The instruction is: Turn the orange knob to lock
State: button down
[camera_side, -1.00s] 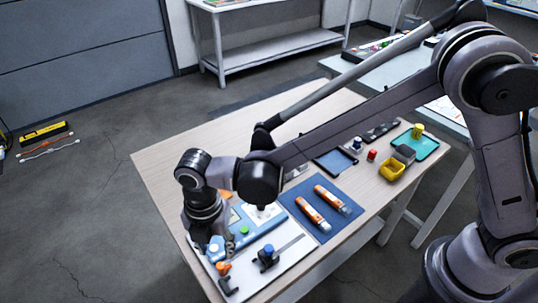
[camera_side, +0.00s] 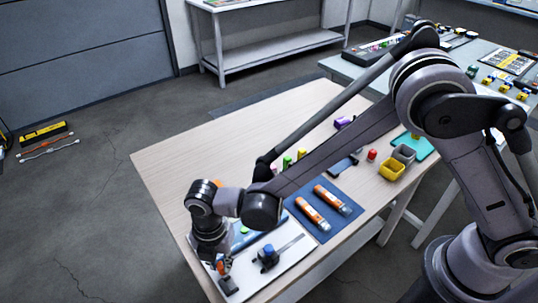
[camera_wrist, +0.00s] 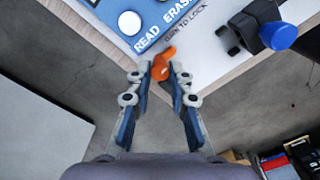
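The orange knob (camera_wrist: 161,68) sits at the edge of the white board (camera_wrist: 225,60), beside the printed words "TURN TO LOCK". In the side view the knob (camera_side: 221,267) shows just below my gripper (camera_side: 214,261), with a dark grey part in front of it. In the wrist view my gripper (camera_wrist: 162,73) has one fingertip on each side of the knob. The fingers are apart, with a small gap showing beside the knob; firm contact is not visible. The knob's lever points up and right in the wrist view.
A blue-capped clamp (camera_side: 268,254) stands on the board right of the knob. The blue "READ ERASE" panel (camera_wrist: 150,22) lies close behind. Two orange-and-white tools lie on a blue mat (camera_side: 300,222). The table's front edge is close to the knob.

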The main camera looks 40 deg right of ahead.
jog(key=shift+m, duration=0.3)
jog(key=m, duration=1.3)
jog(key=shift+m, duration=2.1)
jog(key=c, duration=1.2)
grip_release()
